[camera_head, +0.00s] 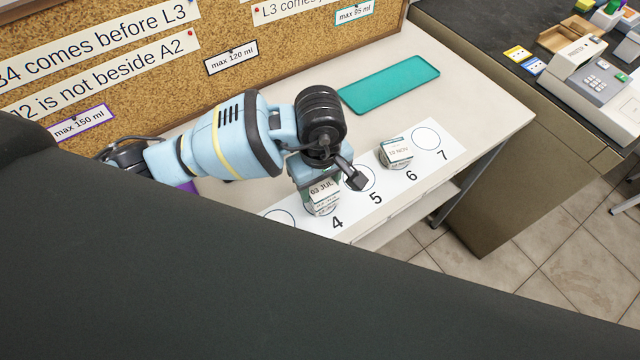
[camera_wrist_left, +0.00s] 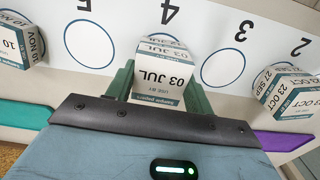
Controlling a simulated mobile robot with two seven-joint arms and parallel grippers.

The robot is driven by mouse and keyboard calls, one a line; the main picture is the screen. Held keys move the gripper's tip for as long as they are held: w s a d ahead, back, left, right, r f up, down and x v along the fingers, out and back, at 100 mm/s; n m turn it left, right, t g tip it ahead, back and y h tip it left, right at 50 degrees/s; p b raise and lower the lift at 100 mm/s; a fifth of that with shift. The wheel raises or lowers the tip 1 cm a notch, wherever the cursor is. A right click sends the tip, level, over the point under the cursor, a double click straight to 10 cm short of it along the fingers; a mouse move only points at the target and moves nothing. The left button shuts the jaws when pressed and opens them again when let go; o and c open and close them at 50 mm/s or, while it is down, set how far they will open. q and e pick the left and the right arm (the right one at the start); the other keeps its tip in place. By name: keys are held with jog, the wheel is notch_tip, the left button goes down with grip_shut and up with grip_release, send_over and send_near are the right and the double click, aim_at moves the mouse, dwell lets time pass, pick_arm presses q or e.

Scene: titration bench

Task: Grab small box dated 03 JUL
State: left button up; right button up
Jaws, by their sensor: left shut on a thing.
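The small box dated 03 JUL (camera_head: 323,198) is white with a green printed edge and stands at the spot numbered 4 on the white strip. In the left wrist view the same box (camera_wrist_left: 164,74) shows its date label upside down. My left gripper (camera_wrist_left: 160,88) is shut on this box, with a green finger on each side of it. In the head view the left gripper (camera_head: 318,184) covers the box's far side. I cannot tell whether the box touches the strip. My right gripper is not in view.
A box dated 10 NOV (camera_head: 396,152) stands at spot 6. A box dated 23 OCT (camera_wrist_left: 289,92) stands at spot 2. Empty circles lie at spots 3, 5 and 7. A green tray (camera_head: 390,84) lies behind the strip, before a corkboard (camera_head: 225,25). A purple mat (camera_wrist_left: 284,141) is near the 23 OCT box.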

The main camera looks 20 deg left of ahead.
aim_at(320, 184)
pick_arm(q)
jog(key=shift+r, duration=0.1)
jog(key=shift+r, duration=0.55)
notch_tip(320, 184, up, 2)
jog(key=shift+r, duration=0.25)
jog(key=shift+s+a+r+b, duration=0.15)
jog(key=shift+s+a+r, duration=0.1)
jog(key=shift+s, duration=2.4)
jog(key=shift+s+a+r+b, duration=0.15)
jog(key=shift+s+a+b, duration=0.05)
jog(key=shift+s, duration=2.5)
jog(key=shift+s+a+r+b, duration=0.15)
jog(key=shift+s+a+r, duration=0.1)
jog(key=shift+s, duration=2.4)
